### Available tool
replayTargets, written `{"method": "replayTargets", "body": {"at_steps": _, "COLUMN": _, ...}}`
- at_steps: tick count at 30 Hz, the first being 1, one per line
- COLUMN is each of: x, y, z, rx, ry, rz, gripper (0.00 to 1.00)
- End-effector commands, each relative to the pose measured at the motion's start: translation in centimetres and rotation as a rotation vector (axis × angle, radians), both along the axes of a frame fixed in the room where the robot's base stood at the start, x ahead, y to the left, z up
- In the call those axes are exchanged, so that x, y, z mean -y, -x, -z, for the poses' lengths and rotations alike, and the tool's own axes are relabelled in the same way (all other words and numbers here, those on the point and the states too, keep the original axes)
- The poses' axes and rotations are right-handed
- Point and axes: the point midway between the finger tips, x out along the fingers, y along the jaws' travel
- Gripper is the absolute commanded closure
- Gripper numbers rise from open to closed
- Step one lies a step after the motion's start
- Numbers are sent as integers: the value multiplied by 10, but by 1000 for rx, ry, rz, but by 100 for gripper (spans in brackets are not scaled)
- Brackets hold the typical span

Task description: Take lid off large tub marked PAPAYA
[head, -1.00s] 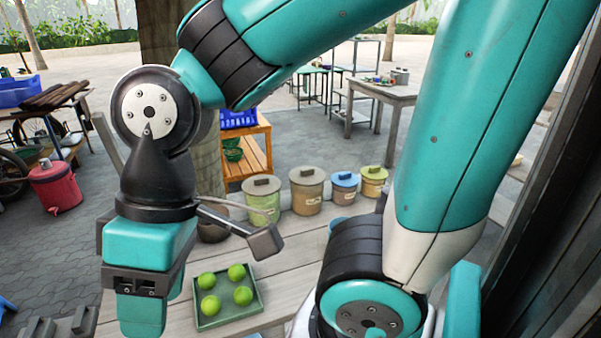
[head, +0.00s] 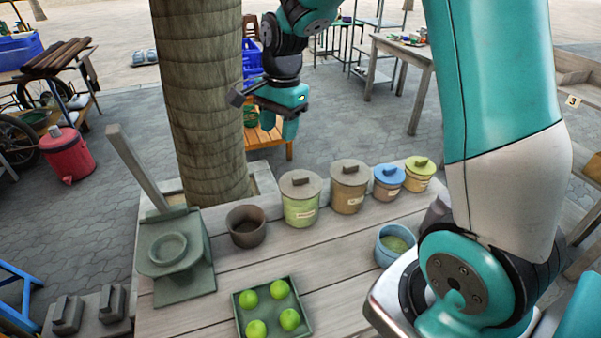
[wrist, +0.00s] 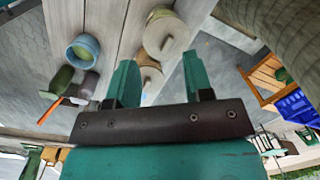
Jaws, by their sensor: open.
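Two large tubs stand at the far edge of the wooden table: a green tub (head: 300,212) with a grey-brown lid (head: 300,183) and a brown tub (head: 347,201) with a brown lid (head: 349,172). Both have pale labels too small to read, so I cannot tell which says PAPAYA. Both lids are on. My gripper (head: 284,130) is open and empty, raised behind the tubs near the tree trunk. In the wrist view my gripper (wrist: 160,65) shows its fingers apart, with a round lid (wrist: 166,38) beyond them; which tub it covers is unclear.
Smaller blue (head: 387,185) and yellow (head: 418,177) lidded tubs stand to the right. A dark pot (head: 246,226) is left of the green tub, a blue bowl (head: 383,250) front right. A tray (head: 240,318) holds several green fruits. A tree trunk (head: 200,100) rises behind.

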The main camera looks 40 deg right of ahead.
Motion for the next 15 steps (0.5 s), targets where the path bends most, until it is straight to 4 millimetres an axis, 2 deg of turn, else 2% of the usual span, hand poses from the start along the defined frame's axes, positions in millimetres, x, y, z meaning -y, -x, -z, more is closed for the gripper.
{"method": "replayTargets", "body": {"at_steps": 1, "x": 23, "y": -15, "z": 3, "rx": -27, "ry": 15, "rz": 166, "gripper": 53}}
{"method": "replayTargets", "body": {"at_steps": 3, "x": 47, "y": -30, "z": 12, "rx": -48, "ry": 36, "rz": 362, "gripper": 53}}
{"method": "replayTargets", "body": {"at_steps": 6, "x": 70, "y": -41, "z": 22, "rx": -65, "ry": 56, "rz": 548, "gripper": 53}}
{"method": "replayTargets", "body": {"at_steps": 11, "x": 81, "y": -46, "z": 41, "rx": -77, "ry": 67, "rz": 649, "gripper": 53}}
{"method": "replayTargets", "body": {"at_steps": 15, "x": 80, "y": -45, "z": 70, "rx": -78, "ry": 68, "rz": 646, "gripper": 53}}
